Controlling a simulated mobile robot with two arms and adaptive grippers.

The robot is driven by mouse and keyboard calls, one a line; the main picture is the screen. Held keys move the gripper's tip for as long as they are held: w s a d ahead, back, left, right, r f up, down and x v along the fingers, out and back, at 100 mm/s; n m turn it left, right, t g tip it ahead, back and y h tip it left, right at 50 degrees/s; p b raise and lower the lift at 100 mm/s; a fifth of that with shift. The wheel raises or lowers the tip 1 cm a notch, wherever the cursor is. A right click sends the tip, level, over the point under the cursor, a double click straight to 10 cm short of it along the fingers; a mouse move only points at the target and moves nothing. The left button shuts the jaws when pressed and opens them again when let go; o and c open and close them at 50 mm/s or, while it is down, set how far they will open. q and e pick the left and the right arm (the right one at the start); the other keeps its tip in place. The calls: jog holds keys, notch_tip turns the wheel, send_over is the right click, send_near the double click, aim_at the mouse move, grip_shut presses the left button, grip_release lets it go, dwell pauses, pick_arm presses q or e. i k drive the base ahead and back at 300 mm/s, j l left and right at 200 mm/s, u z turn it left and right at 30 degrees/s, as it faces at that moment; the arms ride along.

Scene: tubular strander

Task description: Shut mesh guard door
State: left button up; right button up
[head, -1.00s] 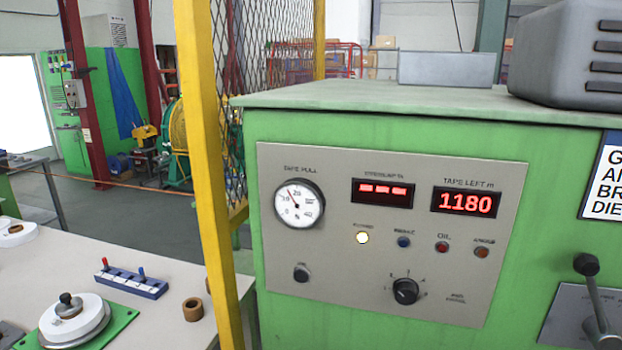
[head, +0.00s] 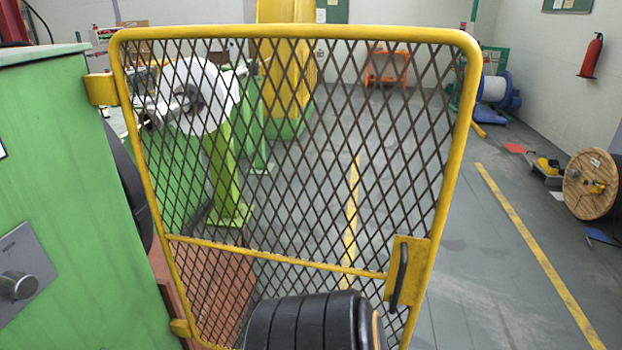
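The mesh guard door (head: 285,33) fills the middle of the head view. It has a yellow tube frame, dark diamond mesh and a yellow cross bar. Its left side hangs on yellow hinges (head: 101,89) at the green cabinet (head: 60,160). A dark handle (head: 402,275) sits on a yellow plate low on its right side. The door stands open, with its right edge free and no post touching it in view. Neither of my grippers is in view, and nothing is seen holding the handle.
Through the mesh show a green stand (head: 228,175) with a white disc (head: 190,92) and a yellow machine part (head: 285,75). A wooden reel (head: 590,183) and a red extinguisher (head: 592,55) are at far right.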

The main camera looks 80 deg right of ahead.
aim_at(412, 259)
jog(key=z, duration=0.4)
jog(key=k+l+z, duration=0.1)
jog(key=z, duration=0.75)
jog(key=l+z, duration=0.15)
jog(key=z, duration=0.25)
jog(key=k+l+z, duration=0.1)
jog(key=z, duration=0.35)
jog(key=k+j+z, duration=0.1)
jog(key=z, duration=0.3)
